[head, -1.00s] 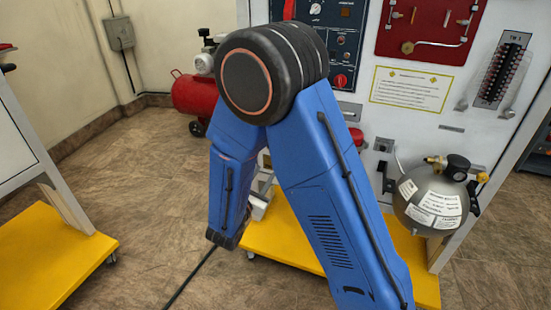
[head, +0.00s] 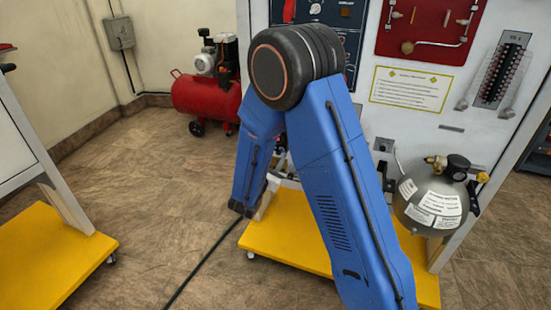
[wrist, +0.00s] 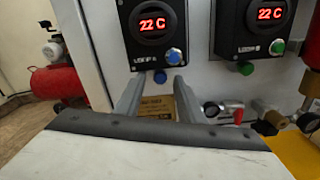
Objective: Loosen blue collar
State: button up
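My gripper (wrist: 158,88) shows in the wrist view as two grey fingers standing apart, with nothing between them. Past the fingertips is a white panel face. A round blue part (wrist: 174,57) is under the left temperature display, just above the right fingertip. A smaller blue part (wrist: 160,76) is below it, between the fingertips in the picture. I cannot tell for certain which blue part is the collar, or how far it is from the fingers.
Two displays, left (wrist: 154,22) and right (wrist: 270,14), read 22 C. Pipe fittings with a red-handled valve (wrist: 238,115) lie right of the fingers. A red compressor (head: 205,96) stands behind, left. Floor at left is open.

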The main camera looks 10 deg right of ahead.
jog(key=shift+c, duration=0.5)
grip_shut()
jog(key=shift+n, duration=2.9)
jog(key=shift+o, duration=0.5)
grip_release()
